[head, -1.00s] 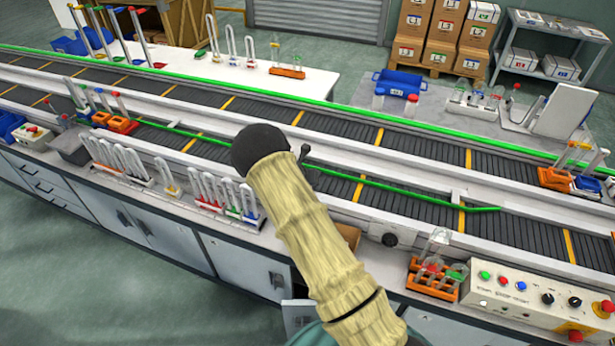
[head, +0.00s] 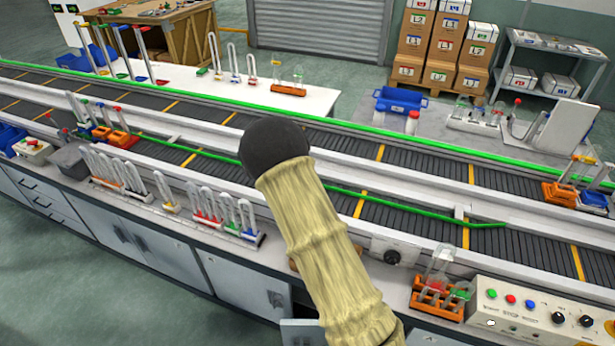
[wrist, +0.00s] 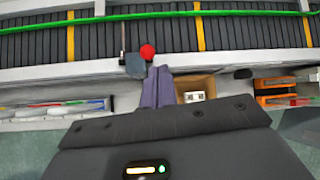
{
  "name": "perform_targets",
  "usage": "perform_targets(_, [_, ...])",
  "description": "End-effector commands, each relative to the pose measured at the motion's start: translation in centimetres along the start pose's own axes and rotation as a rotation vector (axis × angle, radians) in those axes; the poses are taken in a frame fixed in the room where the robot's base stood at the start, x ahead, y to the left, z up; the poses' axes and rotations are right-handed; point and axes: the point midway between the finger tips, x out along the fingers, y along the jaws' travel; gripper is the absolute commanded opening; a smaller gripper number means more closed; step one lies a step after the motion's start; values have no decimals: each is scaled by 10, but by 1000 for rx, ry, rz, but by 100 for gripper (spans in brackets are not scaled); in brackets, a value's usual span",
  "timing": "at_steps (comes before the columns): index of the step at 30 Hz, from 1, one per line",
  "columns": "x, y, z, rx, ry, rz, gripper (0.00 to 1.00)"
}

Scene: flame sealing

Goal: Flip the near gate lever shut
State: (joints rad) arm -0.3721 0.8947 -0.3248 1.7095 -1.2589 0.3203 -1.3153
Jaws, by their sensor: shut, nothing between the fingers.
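The near gate lever shows in the wrist view as a red knob (wrist: 147,51) beside a grey block (wrist: 134,67) on the conveyor's near rail. My gripper (wrist: 160,70) has its two fingers together and empty. In the picture its tips are just below and right of the red knob; whether they touch it I cannot tell. A thin dark post stands left of the knob. In the head view, the green gate bar (head: 410,208) runs slantwise over the near belt. My arm hides the lever and gripper there.
An open cardboard box (wrist: 193,86) lies right of the fingers. An orange rack with glassware (head: 437,297) and a button panel (head: 545,318) stand on the right of the near ledge. Tube racks (head: 222,222) line the ledge to the left. The far green rail (head: 225,112) borders the conveyor.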

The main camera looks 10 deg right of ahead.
Motion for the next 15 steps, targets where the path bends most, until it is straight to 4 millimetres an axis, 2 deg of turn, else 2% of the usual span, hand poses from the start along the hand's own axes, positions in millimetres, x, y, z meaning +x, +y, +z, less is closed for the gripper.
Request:
perform_targets(1, [-8,-1,9,5,-2,3,0])
perform_targets(6, [-21,-3,23,1,0,2,0])
perform_targets(15, [-21,-10,28,6,3,-6,0])
